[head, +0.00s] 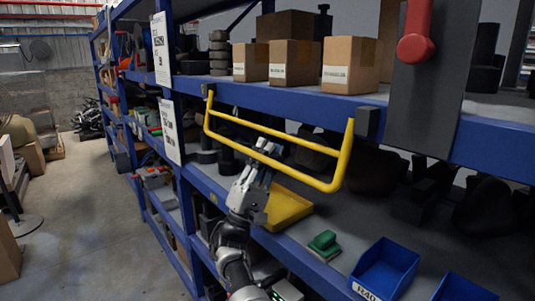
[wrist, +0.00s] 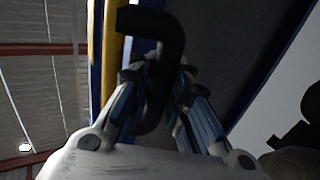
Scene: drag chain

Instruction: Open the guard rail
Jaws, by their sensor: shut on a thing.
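The yellow guard rail (head: 333,185) is a U-shaped frame with two long bars, hanging from the blue shelf beam across the lower bay. My gripper (head: 264,165) is at the middle of its lower bar in the head view. In the wrist view, my gripper (wrist: 160,80) has its fingers closed around a black bent handle (wrist: 155,22). A yellow strip shows beside the handle's upper end. Whether the handle joins the rail is hard to tell, and my fingers hide part of it.
Cardboard boxes (head: 350,65) stand on the shelf above. A red handle (head: 415,45) sits on a dark upright plate. A yellow tray (head: 288,208), a green block (head: 323,245) and a blue bin (head: 385,268) are on the lower shelf. The aisle floor (head: 110,230) at left is open.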

